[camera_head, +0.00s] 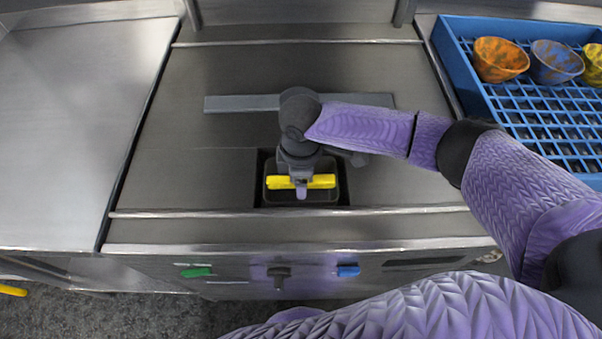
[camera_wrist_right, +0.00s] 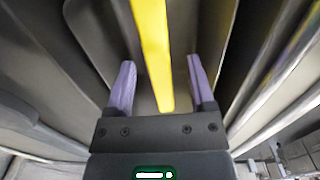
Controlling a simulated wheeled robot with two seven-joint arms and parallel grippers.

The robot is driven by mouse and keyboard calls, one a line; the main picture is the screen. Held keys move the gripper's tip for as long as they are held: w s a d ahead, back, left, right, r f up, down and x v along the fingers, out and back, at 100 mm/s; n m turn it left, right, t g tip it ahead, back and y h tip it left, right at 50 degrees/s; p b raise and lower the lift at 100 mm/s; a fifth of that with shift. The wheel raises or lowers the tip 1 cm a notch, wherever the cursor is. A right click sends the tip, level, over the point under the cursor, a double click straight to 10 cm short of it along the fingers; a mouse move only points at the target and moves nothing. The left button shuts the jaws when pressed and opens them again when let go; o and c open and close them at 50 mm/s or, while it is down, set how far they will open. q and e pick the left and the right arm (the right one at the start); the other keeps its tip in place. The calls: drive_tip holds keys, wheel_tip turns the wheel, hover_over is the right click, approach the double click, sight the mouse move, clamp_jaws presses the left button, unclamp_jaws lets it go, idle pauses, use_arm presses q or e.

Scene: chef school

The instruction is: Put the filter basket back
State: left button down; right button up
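The filter basket (camera_head: 327,195) is a dark box with a yellow bar (camera_head: 320,182) across its top. It sits in the square opening (camera_head: 261,190) of the steel counter; how deep it is seated I cannot tell. My right gripper (camera_head: 301,190) is over the basket, pointing down at the yellow bar. In the right wrist view, the yellow bar (camera_wrist_right: 152,40) runs between the two purple fingers of the right gripper (camera_wrist_right: 160,65). Gaps show on both sides of the bar, so the gripper is open around it. My left gripper is in no view.
A grey flat bar (camera_head: 240,103) lies on the counter behind the opening, partly hidden by my right arm. A blue rack (camera_head: 470,62) with several colored bowls (camera_head: 500,60) stands at right. The left steel counter (camera_head: 70,130) is clear. Green, black and blue knobs line the front panel.

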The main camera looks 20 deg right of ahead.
wheel_tip(320, 180, up, 10)
drive_tip(key=p, duration=0.3)
drive_tip(key=shift+f+p, duration=0.25)
drive_tip(key=shift+p, duration=0.1)
drive_tip(key=shift+r, duration=0.2)
